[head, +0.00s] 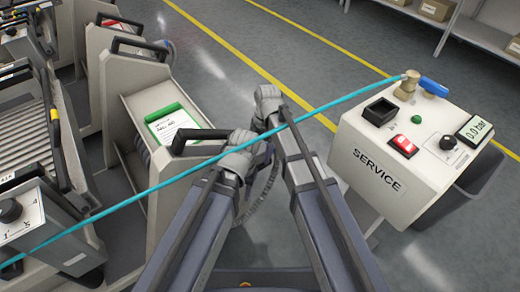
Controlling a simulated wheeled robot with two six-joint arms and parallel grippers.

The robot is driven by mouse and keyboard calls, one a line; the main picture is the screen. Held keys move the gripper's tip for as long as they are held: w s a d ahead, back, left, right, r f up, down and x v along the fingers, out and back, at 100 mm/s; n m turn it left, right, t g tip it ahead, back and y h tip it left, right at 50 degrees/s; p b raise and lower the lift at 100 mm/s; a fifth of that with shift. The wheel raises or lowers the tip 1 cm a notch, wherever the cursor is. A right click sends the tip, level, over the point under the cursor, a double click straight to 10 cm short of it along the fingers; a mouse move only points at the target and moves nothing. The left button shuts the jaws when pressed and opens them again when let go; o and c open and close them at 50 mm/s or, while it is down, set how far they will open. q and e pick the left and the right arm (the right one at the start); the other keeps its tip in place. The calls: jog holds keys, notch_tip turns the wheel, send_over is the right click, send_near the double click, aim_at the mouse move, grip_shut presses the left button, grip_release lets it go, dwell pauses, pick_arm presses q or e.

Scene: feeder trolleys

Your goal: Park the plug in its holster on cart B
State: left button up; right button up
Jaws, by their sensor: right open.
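My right gripper (268,98) is beyond the end of my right arm's upper link, near the middle of the view, and is open with nothing seen in it. My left gripper (240,142) is just to its left, by a cart's black handle; its fingers cannot be made out.
The white service box (375,182) stands at right, with a blue lever (433,86), a black square socket (380,111), a red switch (403,146) and a gauge reading 0.0 bar (474,131). Carts with black handles (140,46) crowd the left. Floor beyond is open.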

jog(key=r+p, duration=0.7)
jog(key=r, duration=0.1)
jog(key=shift+w+d+p, duration=0.3)
jog(key=shift+d+p, duration=0.1)
jog(key=shift+f, duration=0.1)
